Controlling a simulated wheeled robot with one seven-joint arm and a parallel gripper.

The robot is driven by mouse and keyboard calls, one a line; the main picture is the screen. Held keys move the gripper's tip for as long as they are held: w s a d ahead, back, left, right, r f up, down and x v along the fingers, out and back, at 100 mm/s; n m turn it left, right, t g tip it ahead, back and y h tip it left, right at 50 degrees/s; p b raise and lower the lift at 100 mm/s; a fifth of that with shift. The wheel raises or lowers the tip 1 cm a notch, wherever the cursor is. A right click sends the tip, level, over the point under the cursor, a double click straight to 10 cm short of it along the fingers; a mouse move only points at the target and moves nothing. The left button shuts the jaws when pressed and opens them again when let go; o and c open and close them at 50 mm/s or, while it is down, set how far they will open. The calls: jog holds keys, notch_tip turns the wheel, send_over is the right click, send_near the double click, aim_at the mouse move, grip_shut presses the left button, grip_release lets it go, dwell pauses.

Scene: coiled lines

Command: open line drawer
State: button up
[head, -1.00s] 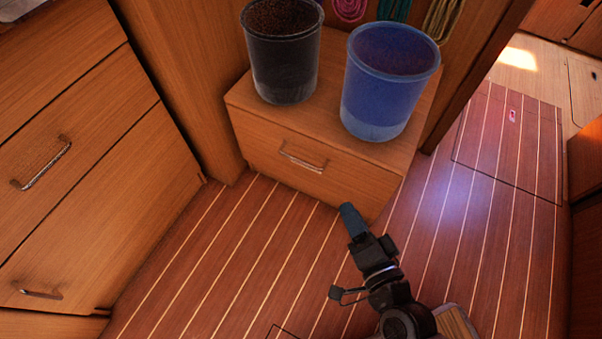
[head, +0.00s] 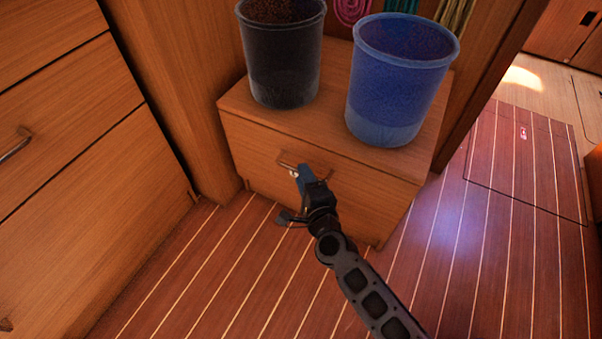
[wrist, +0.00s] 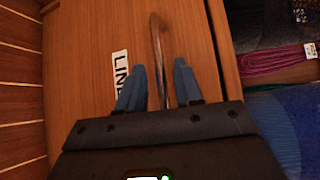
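The line drawer (head: 365,194) is the wooden front of a low box; it looks closed. Its metal bar handle (head: 287,159) shows in the head view, partly covered by my gripper. In the wrist view the handle (wrist: 158,50) runs down between my two blue fingers, beside a white label (wrist: 121,75) reading "LIN", the rest hidden by a finger. My gripper (head: 297,172) is at the handle. In the wrist view my gripper (wrist: 160,85) is open, with gaps between the fingers and the handle.
A black bucket (head: 281,65) and a blue bucket (head: 397,85) stand on the box top. Coiled lines (head: 352,10) hang behind them. Left is a cabinet with handles (head: 70,180). The striped floor (head: 215,265) in front is clear.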

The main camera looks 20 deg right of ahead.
jog(key=shift+w+f, duration=0.2)
jog(key=shift+w, duration=1.1)
jog(key=shift+c, duration=0.4)
grip_shut()
